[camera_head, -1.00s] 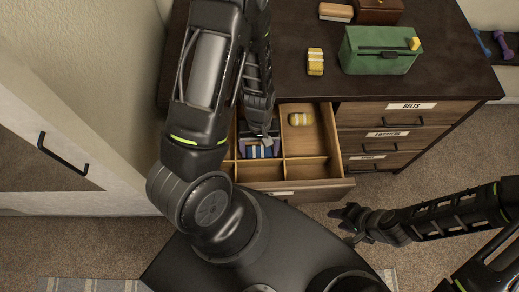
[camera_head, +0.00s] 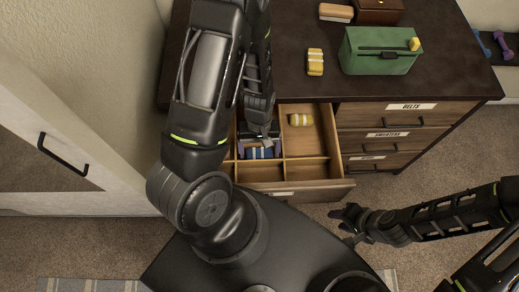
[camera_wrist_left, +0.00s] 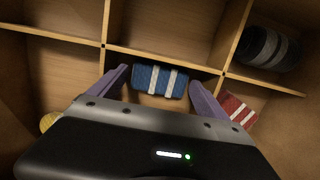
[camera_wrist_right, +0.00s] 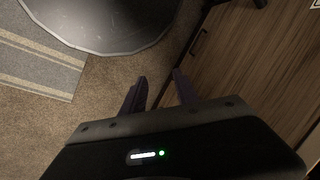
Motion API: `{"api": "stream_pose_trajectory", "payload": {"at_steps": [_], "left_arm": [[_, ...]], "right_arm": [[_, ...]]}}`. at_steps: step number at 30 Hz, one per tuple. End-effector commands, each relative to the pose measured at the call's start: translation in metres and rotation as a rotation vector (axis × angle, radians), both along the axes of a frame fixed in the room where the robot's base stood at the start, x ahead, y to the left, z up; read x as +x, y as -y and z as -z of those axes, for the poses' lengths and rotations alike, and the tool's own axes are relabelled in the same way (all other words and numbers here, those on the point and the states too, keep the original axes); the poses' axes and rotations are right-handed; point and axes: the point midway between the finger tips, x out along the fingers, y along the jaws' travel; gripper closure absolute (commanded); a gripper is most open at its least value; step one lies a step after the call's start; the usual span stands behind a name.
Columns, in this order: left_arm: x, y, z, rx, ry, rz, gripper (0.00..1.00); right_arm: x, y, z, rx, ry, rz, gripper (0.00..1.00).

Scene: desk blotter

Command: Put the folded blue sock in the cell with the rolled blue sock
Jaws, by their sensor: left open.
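A blue sock (camera_wrist_left: 160,82) with white stripes lies in a drawer cell, and it also shows in the head view (camera_head: 258,153). It has a compact block shape. My left gripper (camera_wrist_left: 160,78) is open, with one finger on each side of the blue sock; I cannot tell whether they touch it. In the head view my left gripper (camera_head: 262,143) is down in the drawer. I cannot make out a second blue sock; my left arm and hand hide part of the drawer. My right gripper (camera_wrist_right: 158,76) is open and empty, outside the drawer over the floor.
The open drawer (camera_head: 300,186) has thin wooden dividers. A yellow sock (camera_head: 300,119), a red sock (camera_wrist_left: 238,108) and a dark grey-striped sock (camera_wrist_left: 268,47) lie in it. Some cells are empty. A green box (camera_head: 380,52) and a yellow striped item (camera_head: 315,62) stand on the dresser top.

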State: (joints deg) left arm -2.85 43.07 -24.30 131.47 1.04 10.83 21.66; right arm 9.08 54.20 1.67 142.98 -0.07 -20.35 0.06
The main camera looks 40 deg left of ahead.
Motion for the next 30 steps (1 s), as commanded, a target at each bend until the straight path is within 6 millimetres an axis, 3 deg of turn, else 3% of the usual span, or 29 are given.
{"api": "stream_pose_trajectory", "payload": {"at_steps": [12,18,30], "left_arm": [[0.011,-0.006,-0.078,-0.001,0.007,0.002,0.12],[0.014,-0.009,-0.108,-0.001,0.004,0.002,0.12],[0.014,-0.010,-0.115,0.000,0.000,0.000,0.12]], "right_arm": [[0.000,0.000,-0.010,0.000,-0.001,0.000,0.64],[0.000,0.000,-0.015,0.000,-0.001,0.000,0.64],[0.000,0.000,-0.015,0.000,-0.001,0.000,0.64]]}}
